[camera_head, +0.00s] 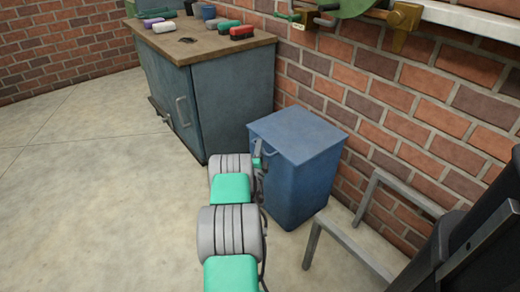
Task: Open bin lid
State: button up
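The blue bin (305,185) stands on the floor against the brick wall, right of the middle of the view. Its flat lid (300,130) lies level on top and looks closed. A handle shows near the top of the bin's left-hand face, partly hidden by my gripper (259,162). My grey and green arm reaches up from the bottom of the view. My gripper is at the upper part of that face, close to the handle. Whether it touches the handle, and whether its fingers are open or shut, I cannot tell. The lower left of the bin is hidden behind my arm.
A blue-grey cabinet (228,100) with a wooden top stands behind the bin. Small items lie on it, including a red object (242,32) and a white roll (163,27). A metal frame (350,245) is at the lower right. The floor at left (90,180) is clear.

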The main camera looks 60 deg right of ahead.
grip_shut()
dwell(1.4)
